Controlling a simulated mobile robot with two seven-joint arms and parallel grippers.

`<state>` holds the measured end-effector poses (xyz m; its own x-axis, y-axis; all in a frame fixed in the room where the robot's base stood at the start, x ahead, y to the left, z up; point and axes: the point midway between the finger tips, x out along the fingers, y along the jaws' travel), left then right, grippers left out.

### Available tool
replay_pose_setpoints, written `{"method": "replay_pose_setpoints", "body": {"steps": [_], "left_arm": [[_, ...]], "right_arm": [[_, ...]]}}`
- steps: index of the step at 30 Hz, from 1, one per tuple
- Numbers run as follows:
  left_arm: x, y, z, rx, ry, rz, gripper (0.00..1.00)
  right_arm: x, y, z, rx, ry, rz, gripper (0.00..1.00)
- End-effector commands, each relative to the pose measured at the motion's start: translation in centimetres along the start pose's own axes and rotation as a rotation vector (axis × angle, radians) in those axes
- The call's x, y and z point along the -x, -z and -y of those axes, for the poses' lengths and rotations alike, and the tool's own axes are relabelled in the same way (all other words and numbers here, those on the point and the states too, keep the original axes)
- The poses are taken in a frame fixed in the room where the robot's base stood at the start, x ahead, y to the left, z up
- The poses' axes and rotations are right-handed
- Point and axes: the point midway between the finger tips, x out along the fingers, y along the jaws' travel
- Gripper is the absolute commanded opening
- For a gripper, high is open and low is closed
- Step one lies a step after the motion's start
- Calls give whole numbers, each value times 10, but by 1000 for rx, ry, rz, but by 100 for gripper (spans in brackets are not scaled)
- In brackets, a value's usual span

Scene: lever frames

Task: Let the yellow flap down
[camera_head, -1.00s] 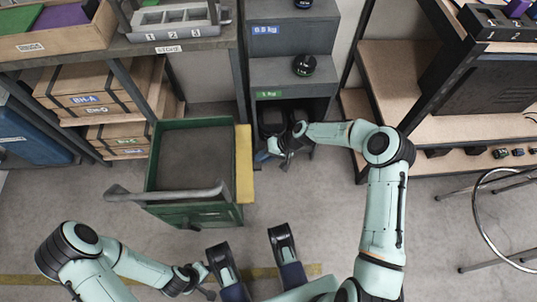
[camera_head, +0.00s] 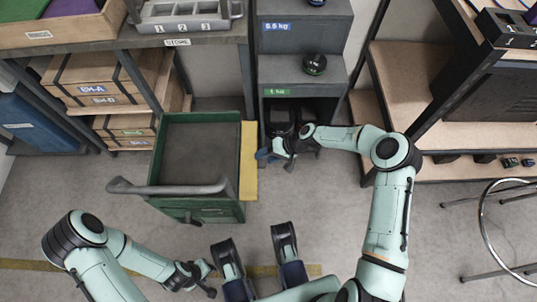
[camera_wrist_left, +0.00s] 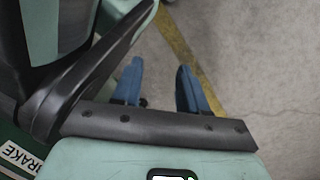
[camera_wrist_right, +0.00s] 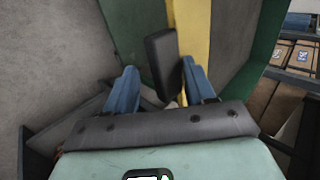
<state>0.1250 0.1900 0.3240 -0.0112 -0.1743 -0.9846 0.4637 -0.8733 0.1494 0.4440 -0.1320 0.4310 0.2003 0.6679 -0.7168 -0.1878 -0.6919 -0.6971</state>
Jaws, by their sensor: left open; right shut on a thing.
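The yellow flap (camera_head: 249,160) runs along the right side of the green cart (camera_head: 195,208); in the right wrist view it shows as a yellow strip (camera_wrist_right: 195,40) beyond the fingers. I cannot tell its exact tilt. My right gripper (camera_head: 267,154) is just right of the flap, low in front of the grey shelf unit. In the right wrist view, my right gripper (camera_wrist_right: 160,85) is shut on a dark flat block (camera_wrist_right: 162,62); its lower end is partly hidden. My left gripper (camera_head: 205,281) is near the floor in front of the cart, open and empty between its blue fingers (camera_wrist_left: 160,85).
The cart's curved grey handle (camera_head: 165,189) points toward me. The grey stepped shelf unit (camera_head: 305,30) carries a black round weight (camera_head: 314,65). A wooden shelf (camera_head: 405,80) and a round metal stool frame (camera_head: 485,230) stand at right.

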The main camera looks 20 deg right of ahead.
Motion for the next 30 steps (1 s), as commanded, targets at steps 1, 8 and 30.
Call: {"method": "replay_pose_setpoints", "body": {"steps": [1,8,30], "left_arm": [[0,0,0,0,0,0,43],[3,2,-2,-3,-4,-10,43],[56,54,-50,-59,-96,-216,43]], "right_arm": [[-6,-7,-5,-4,-4,16,45],[2,-7,-6,-7,-5,15,45],[131,0,2,2,0,0,45]]}}
